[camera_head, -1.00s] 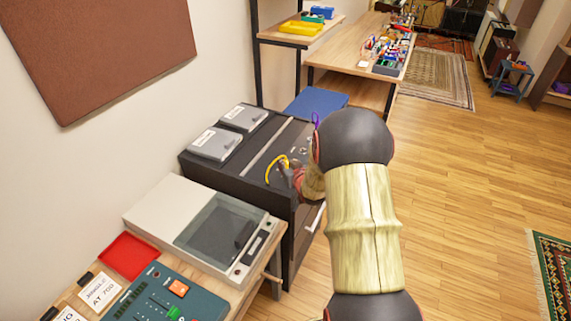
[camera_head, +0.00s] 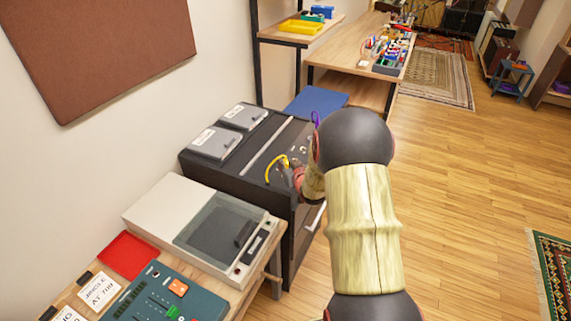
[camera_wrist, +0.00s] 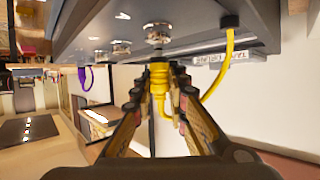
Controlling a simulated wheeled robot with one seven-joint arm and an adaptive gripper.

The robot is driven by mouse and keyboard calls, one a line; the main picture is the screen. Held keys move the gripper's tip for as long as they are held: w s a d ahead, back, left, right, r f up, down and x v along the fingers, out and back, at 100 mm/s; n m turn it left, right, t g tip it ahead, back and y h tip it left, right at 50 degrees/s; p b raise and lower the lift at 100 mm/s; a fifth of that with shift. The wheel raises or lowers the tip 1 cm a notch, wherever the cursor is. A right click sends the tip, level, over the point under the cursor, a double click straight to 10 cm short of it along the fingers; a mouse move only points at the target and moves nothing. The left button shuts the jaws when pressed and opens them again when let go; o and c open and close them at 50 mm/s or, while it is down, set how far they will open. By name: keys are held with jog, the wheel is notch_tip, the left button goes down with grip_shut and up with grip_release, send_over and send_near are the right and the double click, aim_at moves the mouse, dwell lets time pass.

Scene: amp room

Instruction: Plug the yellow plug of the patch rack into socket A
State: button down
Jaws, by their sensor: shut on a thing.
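My gripper (camera_wrist: 160,84) is shut on the yellow plug (camera_wrist: 158,76) in the wrist view. A yellow cable (camera_wrist: 228,70) loops from the plug to a dark fitting on the rack panel (camera_wrist: 185,20). The plug's end is right at a silver socket (camera_wrist: 158,35), in line with it; I cannot tell how deep it sits. More silver sockets (camera_wrist: 121,46) run to the left. No letter for socket A is readable. In the head view, the yellow cable (camera_head: 274,167) arcs over the dark rack (camera_head: 230,178), with my gripper (camera_head: 291,172) beside it, partly hidden by my arm.
A purple cable (camera_wrist: 87,76) hangs from the panel at left. Two grey lidded boxes (camera_head: 212,142) stand on the rack's wall side. A turntable (camera_head: 205,225) stands nearer, and a blue surface (camera_head: 316,102) lies beyond. Open wooden floor (camera_head: 450,200) is at right.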

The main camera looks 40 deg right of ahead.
jog(key=shift+f+b, duration=0.6)
jog(key=shift+f, duration=0.2)
jog(key=c, duration=1.7)
grip_release()
jog(key=shift+o, duration=0.2)
jog(key=v, duration=1.2)
